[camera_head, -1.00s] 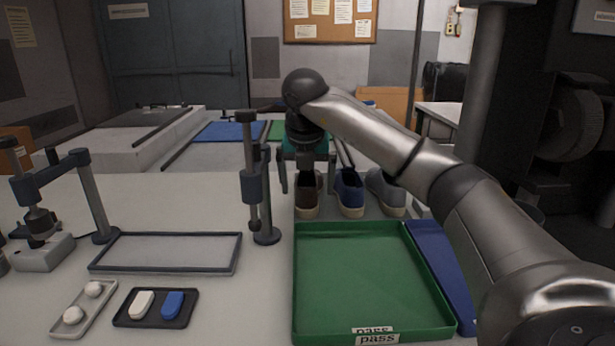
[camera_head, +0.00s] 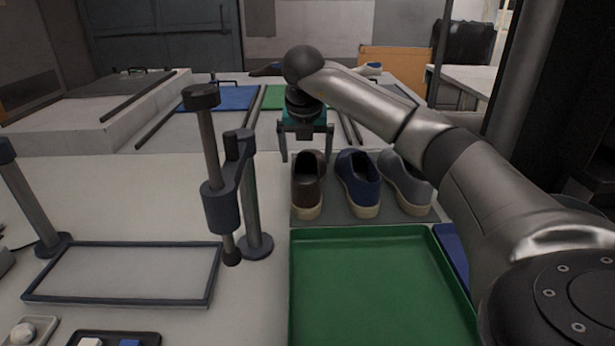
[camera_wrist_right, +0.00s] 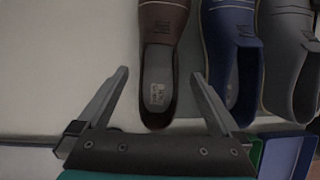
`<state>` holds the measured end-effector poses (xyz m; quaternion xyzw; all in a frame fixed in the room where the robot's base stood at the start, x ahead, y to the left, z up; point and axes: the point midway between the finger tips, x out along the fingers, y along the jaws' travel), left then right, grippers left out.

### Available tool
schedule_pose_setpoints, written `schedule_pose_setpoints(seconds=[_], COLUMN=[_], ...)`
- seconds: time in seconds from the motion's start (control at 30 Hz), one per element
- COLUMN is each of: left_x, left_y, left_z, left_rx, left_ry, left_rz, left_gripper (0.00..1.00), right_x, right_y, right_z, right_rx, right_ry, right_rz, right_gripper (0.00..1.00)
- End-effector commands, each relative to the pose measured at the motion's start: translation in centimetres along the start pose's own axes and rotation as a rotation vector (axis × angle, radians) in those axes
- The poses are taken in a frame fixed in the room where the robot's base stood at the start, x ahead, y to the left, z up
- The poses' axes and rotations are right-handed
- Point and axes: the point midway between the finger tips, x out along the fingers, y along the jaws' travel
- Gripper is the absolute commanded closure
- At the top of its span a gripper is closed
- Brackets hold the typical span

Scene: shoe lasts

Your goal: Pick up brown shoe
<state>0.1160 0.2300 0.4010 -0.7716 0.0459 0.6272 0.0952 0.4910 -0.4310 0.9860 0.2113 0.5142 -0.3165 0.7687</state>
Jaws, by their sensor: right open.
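The brown shoe (camera_head: 308,184) stands on a grey mat, leftmost of three shoes, with its heel toward me. In the right wrist view the brown shoe (camera_wrist_right: 160,70) lies ahead of the fingers, its open collar near the gap between them. I cannot tell the exact height between fingers and shoe. My left gripper is not in view.
A blue shoe (camera_head: 357,182) stands close right of the brown one, and a grey shoe (camera_head: 405,180) beyond it. A green tray (camera_head: 375,236) lies in front, with a blue tray (camera_head: 452,245) beside it. A clamp stand (camera_head: 250,195) rises to the left.

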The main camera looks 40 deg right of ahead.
Motion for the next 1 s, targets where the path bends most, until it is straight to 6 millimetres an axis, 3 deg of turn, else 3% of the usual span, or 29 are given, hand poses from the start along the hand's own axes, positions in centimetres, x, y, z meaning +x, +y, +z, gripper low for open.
schedule_pose_setpoints(seconds=[0.2, 0.53, 1.0], left_x=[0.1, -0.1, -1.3], left_y=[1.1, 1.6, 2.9], left_z=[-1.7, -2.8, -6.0], left_rx=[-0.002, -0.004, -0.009], left_ry=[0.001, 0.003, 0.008], left_rz=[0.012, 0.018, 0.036], left_gripper=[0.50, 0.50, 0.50], right_x=[3.2, 4.7, 9.1], right_y=[0.1, 0.1, 0.3], right_z=[-0.1, 0.1, 0.2], right_rx=[0.000, -0.001, -0.002], right_ry=[0.000, 0.000, 0.000], right_rz=[0.000, 0.001, 0.001], right_gripper=[0.00, 0.00, 0.00])
